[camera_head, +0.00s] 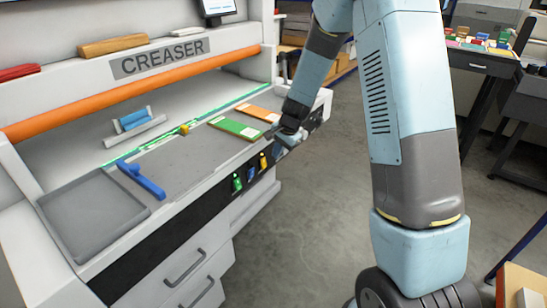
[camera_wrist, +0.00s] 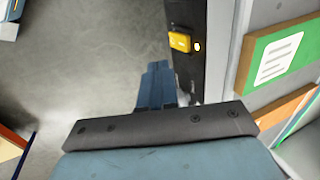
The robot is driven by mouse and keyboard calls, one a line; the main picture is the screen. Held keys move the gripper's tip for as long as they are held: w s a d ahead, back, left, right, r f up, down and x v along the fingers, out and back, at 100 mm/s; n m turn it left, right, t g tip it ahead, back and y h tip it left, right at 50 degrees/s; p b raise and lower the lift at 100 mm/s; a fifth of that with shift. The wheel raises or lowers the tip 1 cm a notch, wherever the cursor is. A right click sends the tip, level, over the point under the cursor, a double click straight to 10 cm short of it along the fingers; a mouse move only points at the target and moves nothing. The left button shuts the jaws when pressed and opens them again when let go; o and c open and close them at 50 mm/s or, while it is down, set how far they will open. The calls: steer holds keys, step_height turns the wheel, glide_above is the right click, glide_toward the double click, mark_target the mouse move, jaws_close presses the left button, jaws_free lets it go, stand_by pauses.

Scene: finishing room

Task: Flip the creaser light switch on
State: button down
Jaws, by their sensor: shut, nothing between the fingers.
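The creaser (camera_head: 158,57) is a pale machine with a name plate and a dark front panel (camera_head: 190,222). A green switch (camera_head: 237,183), a blue switch (camera_head: 251,172) and a yellow switch (camera_head: 263,160) sit in a row on that panel. In the wrist view, the yellow switch (camera_wrist: 180,42) shows close up with a small glowing lamp (camera_wrist: 197,46) beside it. My gripper (camera_wrist: 157,68) is shut and empty, near the panel and apart from the yellow switch. In the head view, my gripper (camera_head: 283,148) is at the right end of the row, partly hidden by my wrist.
The creaser's top holds a grey tray (camera_head: 92,212), a blue handle (camera_head: 142,180), a green board (camera_head: 235,128) and an orange board (camera_head: 259,113). Drawers (camera_head: 185,270) are below the panel. The floor (camera_head: 300,225) in front is clear.

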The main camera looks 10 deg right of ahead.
step_height(320, 180, up, 7)
steer(key=shift+s, duration=0.25)
steer(key=shift+r, duration=0.1)
steer(key=s+d+r+n+t, duration=0.1)
steer(key=s+d+r+n, duration=0.15)
steer(key=s+r, duration=0.5)
steer(key=s+d+r+n, duration=0.2)
steer(key=s+d+r, duration=0.2)
steer(key=s+r, duration=0.3)
steer(key=s+d+r+n+t+h, duration=0.1)
steer(key=s+d+r+n, duration=0.1)
steer(key=s, duration=0.8)
steer(key=s+d+r+n+t+h, duration=0.1)
steer(key=s+d+r+n+h, duration=0.1)
steer(key=s+d+r, duration=0.3)
steer(key=s, duration=0.4)
steer(key=shift+s+d, duration=0.15)
steer(key=shift+s, duration=0.25)
